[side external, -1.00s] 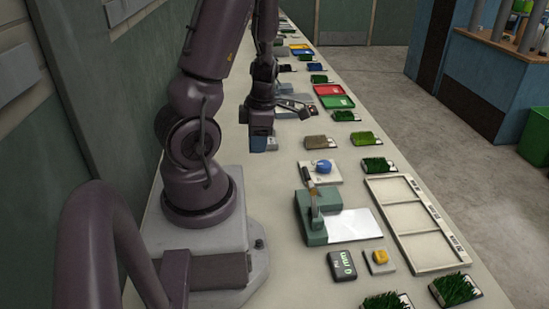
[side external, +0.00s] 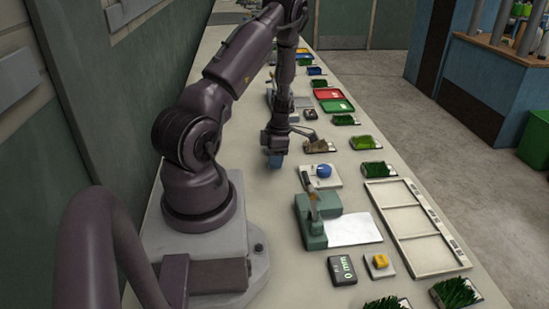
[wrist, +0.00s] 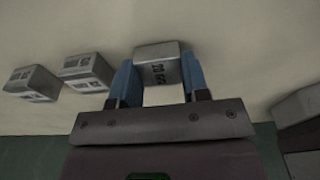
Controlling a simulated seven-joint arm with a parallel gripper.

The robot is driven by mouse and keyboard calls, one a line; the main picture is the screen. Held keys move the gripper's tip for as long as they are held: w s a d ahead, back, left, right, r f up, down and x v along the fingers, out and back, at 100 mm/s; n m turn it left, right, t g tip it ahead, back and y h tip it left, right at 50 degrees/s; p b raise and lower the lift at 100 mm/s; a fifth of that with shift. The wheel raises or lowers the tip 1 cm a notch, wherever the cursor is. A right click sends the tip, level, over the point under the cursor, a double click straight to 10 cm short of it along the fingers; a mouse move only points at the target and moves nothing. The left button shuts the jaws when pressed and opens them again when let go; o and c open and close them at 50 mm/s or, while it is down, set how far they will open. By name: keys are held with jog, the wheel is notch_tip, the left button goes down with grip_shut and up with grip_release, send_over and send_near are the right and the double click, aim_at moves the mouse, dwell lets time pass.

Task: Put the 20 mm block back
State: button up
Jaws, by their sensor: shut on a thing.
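My gripper (wrist: 157,80) has two blue fingers shut on a small grey block (wrist: 155,50) in the wrist view. Its printed label is turned sideways and appears to read 20 mm. Two similar grey blocks, one nearer (wrist: 88,70) and one farther left (wrist: 33,82), sit to the left of the held block, apart from it. In the side view my gripper (side external: 276,161) points down low over the pale bench, behind the gauge stand. The held block cannot be made out there, and I cannot tell whether it touches the bench.
A blue-knobbed plate (side external: 334,181), a green gauge stand (side external: 312,238) and a display box (side external: 342,270) stand nearer the camera. A white divided frame (side external: 388,222) lies at right. Turf samples (side external: 367,143) line the bench. Bare bench lies left of the gauge stand.

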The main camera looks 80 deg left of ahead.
jog(key=shift+f, duration=0.15)
jog(key=o, duration=1.2)
jog(key=shift+f, duration=0.1)
jog(key=shift+c, duration=0.2)
